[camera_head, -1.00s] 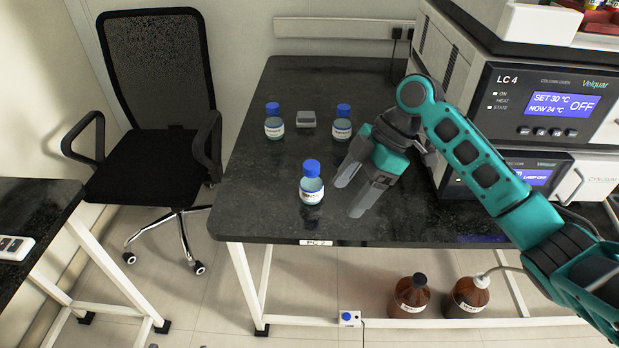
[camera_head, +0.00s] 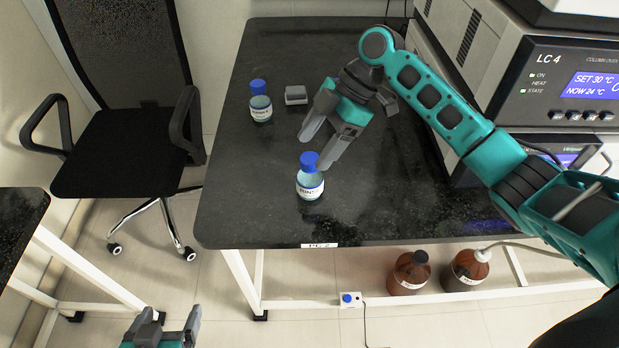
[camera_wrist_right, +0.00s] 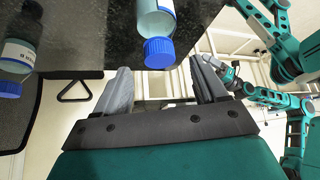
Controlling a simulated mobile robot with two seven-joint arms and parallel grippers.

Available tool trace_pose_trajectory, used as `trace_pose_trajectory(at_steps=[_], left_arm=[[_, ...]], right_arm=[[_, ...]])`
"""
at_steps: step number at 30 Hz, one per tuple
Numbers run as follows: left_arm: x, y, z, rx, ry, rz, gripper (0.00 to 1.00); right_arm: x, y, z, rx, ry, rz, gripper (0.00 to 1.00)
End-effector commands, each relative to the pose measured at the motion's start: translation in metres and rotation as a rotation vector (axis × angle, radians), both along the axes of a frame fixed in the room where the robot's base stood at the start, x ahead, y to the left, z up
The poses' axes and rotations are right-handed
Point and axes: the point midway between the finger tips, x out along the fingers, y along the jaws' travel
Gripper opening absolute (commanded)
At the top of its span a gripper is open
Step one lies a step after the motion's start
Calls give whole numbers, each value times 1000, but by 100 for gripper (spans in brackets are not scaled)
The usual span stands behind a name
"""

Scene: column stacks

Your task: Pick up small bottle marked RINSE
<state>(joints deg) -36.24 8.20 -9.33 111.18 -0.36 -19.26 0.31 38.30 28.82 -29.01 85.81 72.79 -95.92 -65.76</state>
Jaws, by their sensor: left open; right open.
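The small bottle with a blue cap (camera_head: 310,181) stands upright near the table's front edge; its partly readable label seems to begin "RIN". In the right wrist view a blue-capped bottle (camera_wrist_right: 157,22) shows just beyond and between the open fingers (camera_wrist_right: 160,85), not gripped. My left gripper (camera_head: 170,318) is open and empty, low at the bottom edge, away from the table. A second blue-capped bottle (camera_head: 261,104) stands further back left; its label is too small to read.
A small grey box (camera_head: 296,95) lies behind on the dark table (camera_head: 240,200). The LC 4 instrument (camera_head: 545,85) stands at the right. A chair (camera_head: 120,150) is at the left. Brown bottles (camera_head: 409,275) stand below. Another bottle (camera_wrist_right: 18,50) shows at the wrist view's left edge.

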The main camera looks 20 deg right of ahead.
Motion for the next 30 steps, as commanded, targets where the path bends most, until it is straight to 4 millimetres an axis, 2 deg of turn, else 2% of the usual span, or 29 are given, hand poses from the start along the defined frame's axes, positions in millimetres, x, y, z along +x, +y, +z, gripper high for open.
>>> trace_pose_trajectory(at_steps=[5,15,22,30], left_arm=[[0,0,-1,0,0,0,87],[4,0,-1,0,-8,1,87],[7,0,1,0,-14,0,87],[6,0,0,0,-13,0,87]], right_arm=[[-1,5,-9,0,1,-1,72],[-4,26,-49,0,1,-1,72],[-4,27,-50,-1,0,-1,72],[-4,27,-50,-1,-1,-1,47]])
